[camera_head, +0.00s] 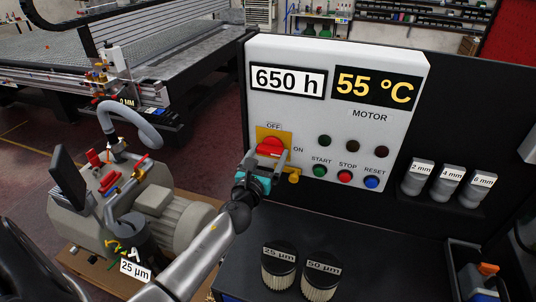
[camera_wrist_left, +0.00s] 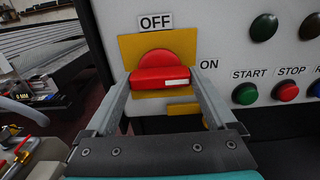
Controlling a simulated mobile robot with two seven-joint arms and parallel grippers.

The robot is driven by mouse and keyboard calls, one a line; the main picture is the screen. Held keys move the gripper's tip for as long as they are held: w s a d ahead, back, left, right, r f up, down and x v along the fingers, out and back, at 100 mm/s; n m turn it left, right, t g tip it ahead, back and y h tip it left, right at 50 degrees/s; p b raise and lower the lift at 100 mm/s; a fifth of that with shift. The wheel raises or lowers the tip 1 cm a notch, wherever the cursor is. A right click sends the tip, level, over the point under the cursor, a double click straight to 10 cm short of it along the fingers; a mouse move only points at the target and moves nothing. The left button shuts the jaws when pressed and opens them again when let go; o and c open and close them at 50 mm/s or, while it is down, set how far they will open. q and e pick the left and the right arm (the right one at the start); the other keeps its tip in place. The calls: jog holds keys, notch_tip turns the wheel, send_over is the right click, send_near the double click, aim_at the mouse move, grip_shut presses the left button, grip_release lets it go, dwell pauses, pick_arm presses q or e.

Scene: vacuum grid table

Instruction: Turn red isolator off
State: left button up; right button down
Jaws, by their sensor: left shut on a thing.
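The red isolator (camera_head: 270,147) is a red rotary handle on a yellow plate on the white control panel. In the left wrist view the red handle (camera_wrist_left: 164,68) shows close up, with its grip bar lying horizontal and a white mark at the bar's right end. The OFF label is above it and the ON label to its right. My left gripper (camera_head: 266,158) is at the handle, and in the wrist view its two fingers (camera_wrist_left: 160,92) stand on either side of the bar, shut on it. My right gripper is not in view.
Green START (camera_head: 320,170), red STOP (camera_head: 344,176) and blue RESET (camera_head: 371,182) buttons are close to the right of the isolator. Two filters (camera_head: 279,262) stand on the dark surface below. A grey pump (camera_head: 165,215) is at the left.

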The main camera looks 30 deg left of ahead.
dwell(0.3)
pick_arm(q)
jog(key=n, duration=0.5)
jog(key=shift+b, duration=0.35)
jog(key=n, duration=0.4)
jog(key=shift+n, duration=0.3)
jog(key=n, duration=0.4)
jog(key=shift+n, duration=2.1)
jog(key=o, duration=1)
jog(key=shift+o, duration=0.3)
